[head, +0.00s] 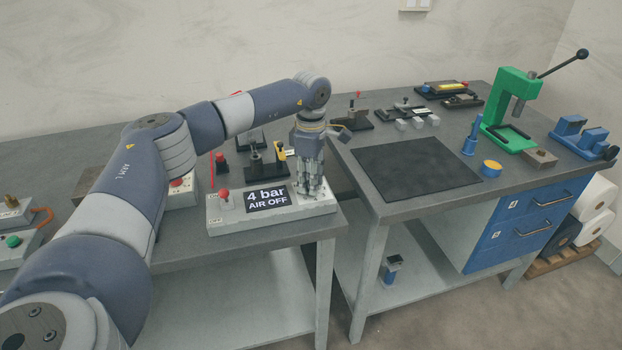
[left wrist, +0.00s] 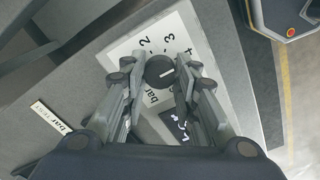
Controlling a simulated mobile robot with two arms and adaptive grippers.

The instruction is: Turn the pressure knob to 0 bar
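The pressure knob (left wrist: 159,71) is a round dark knob with a short white mark, on a light panel with a printed bar scale; 2, 3 and 4 are readable around it. My left gripper (left wrist: 158,64) is open, with one finger on each side of the knob and a small gap visible on both sides. In the head view my left gripper (head: 311,190) points down over the right end of the grey control box (head: 230,224) and hides the knob there. The box's display (head: 267,199) reads "4 bar AIR OFF". My right gripper is not in view.
A red-topped switch (head: 224,196) stands left of the display, marked OFF. Behind the box stand small dark fixtures (head: 268,166). A second table with a black mat (head: 415,169) and a green press (head: 513,105) is to the right, across a narrow gap.

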